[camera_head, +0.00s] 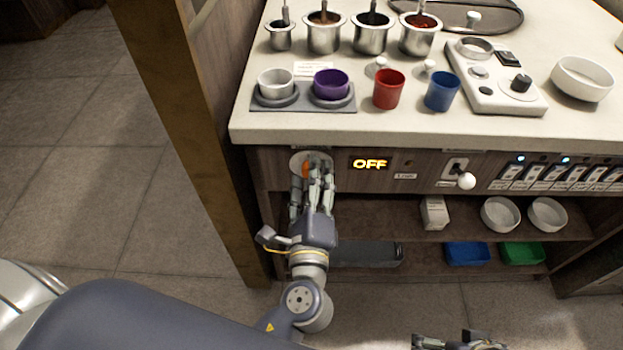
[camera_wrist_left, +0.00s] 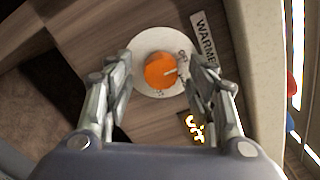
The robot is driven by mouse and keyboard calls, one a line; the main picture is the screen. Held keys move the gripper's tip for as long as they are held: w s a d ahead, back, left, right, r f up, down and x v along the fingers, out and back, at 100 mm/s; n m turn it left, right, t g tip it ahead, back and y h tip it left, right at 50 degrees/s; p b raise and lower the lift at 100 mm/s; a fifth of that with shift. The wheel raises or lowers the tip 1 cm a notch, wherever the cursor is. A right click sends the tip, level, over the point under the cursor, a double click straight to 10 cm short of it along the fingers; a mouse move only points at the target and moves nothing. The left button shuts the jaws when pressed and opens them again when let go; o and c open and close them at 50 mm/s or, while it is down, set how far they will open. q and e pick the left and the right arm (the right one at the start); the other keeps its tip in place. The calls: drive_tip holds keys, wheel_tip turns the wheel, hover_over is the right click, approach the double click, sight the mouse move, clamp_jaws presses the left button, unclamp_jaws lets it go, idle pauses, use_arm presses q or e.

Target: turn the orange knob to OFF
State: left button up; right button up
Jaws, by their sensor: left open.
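The orange knob (camera_head: 307,169) sits on a round white dial plate (camera_head: 297,161) on the counter's front panel, partly hidden by my left gripper in the head view. My left gripper (camera_head: 314,168) is open in front of the knob. In the wrist view its fingers stand on either side of the knob, apart from it. A lit display (camera_head: 370,164) right of the dial reads OFF. My right gripper (camera_head: 459,342) shows only partly at the bottom edge.
A "WARMER" label (camera_wrist_left: 205,40) is beside the dial. A white-ball lever (camera_head: 466,181) and a row of switches (camera_head: 560,175) are farther right on the panel. Cups and sauce pots stand on the counter (camera_head: 400,125) above. A wooden post (camera_head: 200,130) stands close left.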

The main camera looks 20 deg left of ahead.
use_arm(q)
drive_tip(key=v, duration=1.2)
